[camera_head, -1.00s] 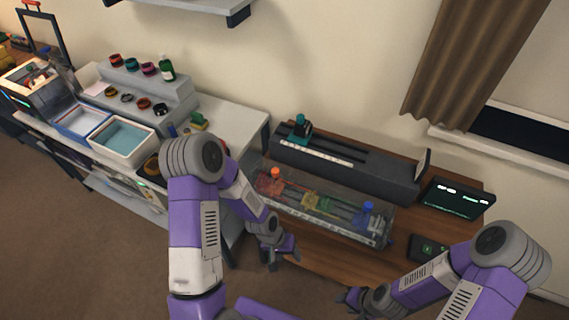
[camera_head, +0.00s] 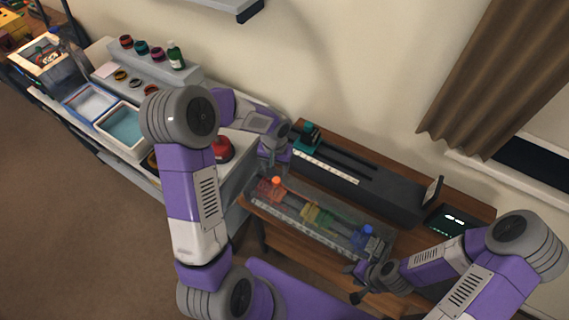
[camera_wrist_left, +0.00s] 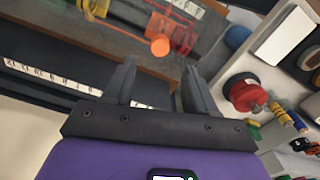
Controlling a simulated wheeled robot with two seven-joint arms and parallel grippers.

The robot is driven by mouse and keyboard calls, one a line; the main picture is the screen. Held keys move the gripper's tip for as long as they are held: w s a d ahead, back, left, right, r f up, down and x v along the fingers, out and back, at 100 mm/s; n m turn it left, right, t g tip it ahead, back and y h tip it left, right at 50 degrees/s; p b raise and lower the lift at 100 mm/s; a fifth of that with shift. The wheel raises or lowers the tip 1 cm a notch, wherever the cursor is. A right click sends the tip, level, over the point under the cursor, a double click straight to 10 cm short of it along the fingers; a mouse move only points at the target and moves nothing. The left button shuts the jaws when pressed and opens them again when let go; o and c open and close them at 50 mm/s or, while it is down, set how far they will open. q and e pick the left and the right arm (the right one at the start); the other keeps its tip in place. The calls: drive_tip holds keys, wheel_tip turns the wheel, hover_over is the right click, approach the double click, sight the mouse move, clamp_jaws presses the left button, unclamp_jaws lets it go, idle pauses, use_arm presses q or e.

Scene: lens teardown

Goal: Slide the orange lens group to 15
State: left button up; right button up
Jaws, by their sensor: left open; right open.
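The orange lens group (camera_head: 268,190), with a round orange knob on top, sits at the left end of the clear rail box (camera_head: 335,245). In the left wrist view the orange lens group (camera_wrist_left: 183,34) and its knob lie just beyond the fingertips. My left gripper (camera_head: 268,166) is open and empty, above and behind the orange group, not touching it; its two fingers also show in the left wrist view (camera_wrist_left: 160,68). My right gripper (camera_head: 356,283) is open and empty near the box's right front end. The scale's numbers are too small to read here.
A yellow-green group (camera_head: 316,214) and a blue group (camera_head: 364,240) sit farther right in the box. Behind it stands a dark rail unit (camera_head: 385,192) with a teal carriage (camera_head: 306,137). A red round object (camera_head: 221,149) stands on the left bench.

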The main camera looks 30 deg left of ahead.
sight(276, 180)
use_arm(q)
drive_tip(key=shift+w+f, duration=0.15)
drive_tip(key=shift+f, duration=0.25)
drive_tip(key=f, duration=0.6)
drive_tip(key=shift+s+f, duration=0.3)
drive_tip(key=shift+f, duration=0.05)
drive_tip(key=shift+c, duration=0.2)
clamp_jaws()
